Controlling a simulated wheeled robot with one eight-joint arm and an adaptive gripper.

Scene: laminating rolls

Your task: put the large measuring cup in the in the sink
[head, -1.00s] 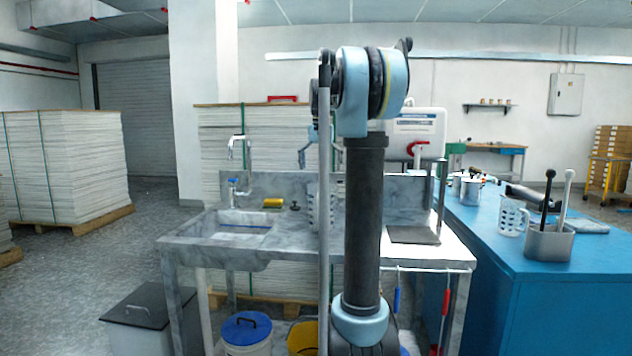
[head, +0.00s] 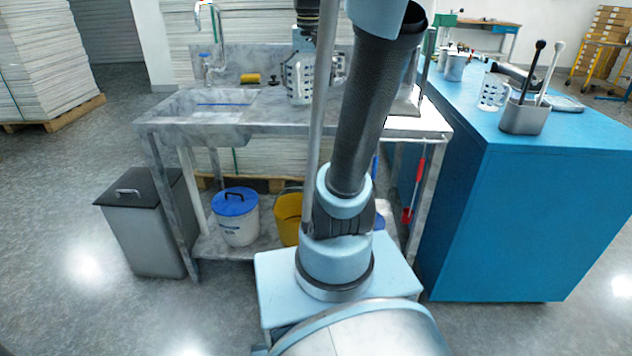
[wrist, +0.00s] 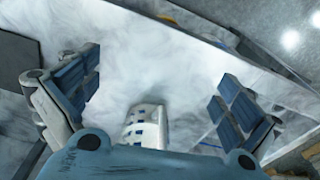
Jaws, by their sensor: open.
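A white measuring cup with dark markings (head: 299,80) stands upright on the grey marble counter, right of the sink basin (head: 182,108). It also shows in the wrist view (wrist: 147,124), low in the middle between my fingers and partly hidden by the gripper body. My gripper (wrist: 157,82) is open with blue-padded fingers spread wide and nothing clamped. In the head view my arm and a pole hide most of the gripper and part of the cup. A second measuring cup (head: 492,92) stands on the blue bench, apart from the gripper.
A yellow sponge (head: 250,78) lies behind the basin near the faucet (head: 205,45). A metal holder with two handled tools (head: 524,116) stands on the blue bench (head: 540,190). A lidded grey bin (head: 145,225) and a blue-lidded bucket (head: 236,215) are below.

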